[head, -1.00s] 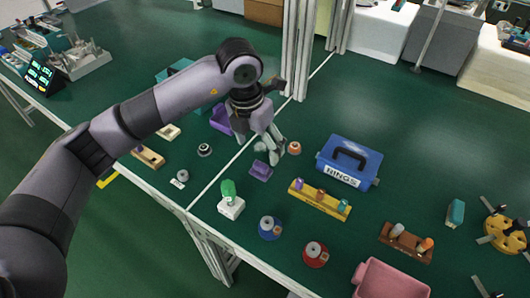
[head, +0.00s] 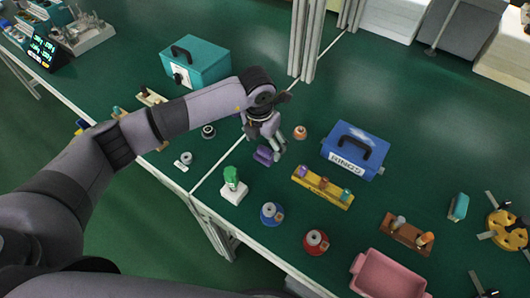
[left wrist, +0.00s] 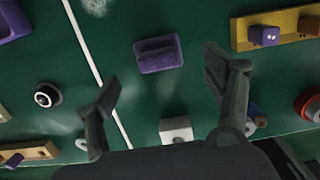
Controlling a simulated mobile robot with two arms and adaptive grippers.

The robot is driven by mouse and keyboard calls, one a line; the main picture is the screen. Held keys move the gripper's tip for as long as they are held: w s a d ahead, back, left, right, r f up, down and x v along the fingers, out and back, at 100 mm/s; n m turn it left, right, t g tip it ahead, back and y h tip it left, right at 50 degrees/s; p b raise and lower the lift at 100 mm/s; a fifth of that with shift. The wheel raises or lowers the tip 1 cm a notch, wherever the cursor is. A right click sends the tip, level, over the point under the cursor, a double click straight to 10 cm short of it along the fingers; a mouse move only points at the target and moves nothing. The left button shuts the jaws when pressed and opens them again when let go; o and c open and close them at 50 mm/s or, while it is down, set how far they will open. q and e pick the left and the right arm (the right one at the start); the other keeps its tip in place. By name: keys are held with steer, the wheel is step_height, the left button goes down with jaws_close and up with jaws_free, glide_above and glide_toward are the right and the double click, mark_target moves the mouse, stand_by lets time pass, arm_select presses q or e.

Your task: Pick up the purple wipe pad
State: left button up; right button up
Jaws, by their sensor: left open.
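The purple wipe pad (head: 264,157) lies on the green bench top, near the white seam line. It has a raised ridge as a handle and shows whole in the left wrist view (left wrist: 158,55). My left gripper (head: 274,149) is open and empty, just above and beside the pad in the head view, partly covering it. In the left wrist view its two fingertips (left wrist: 162,76) are spread wide, with the pad between and beyond them. I cannot tell the exact height left above the pad. My right gripper is not in view.
A blue RINGS box (head: 341,164), a yellow peg block (head: 322,196) and an orange-topped knob (head: 300,132) stand to the right. A green item on a white block (head: 232,195), a blue weight (head: 270,214) and a red weight (head: 316,242) stand nearer. A teal box (head: 207,66) stands behind.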

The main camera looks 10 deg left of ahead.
mark_target(265, 150)
arm_select(q)
steer(key=shift+f, duration=0.35)
steer(key=f, duration=0.1)
steer(key=f+p, duration=0.1)
steer(key=f, duration=0.1)
steer(key=shift+w+f, duration=0.4)
steer(key=shift+f, duration=0.4)
steer(key=c, duration=1.1)
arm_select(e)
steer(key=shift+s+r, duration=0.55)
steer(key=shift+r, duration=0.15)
arm_select(q)
steer(key=shift+r, duration=0.1)
step_height(265, 150, up, 20)
steer(key=shift+f+b, duration=0.1)
steer(key=shift+b, duration=1.15)
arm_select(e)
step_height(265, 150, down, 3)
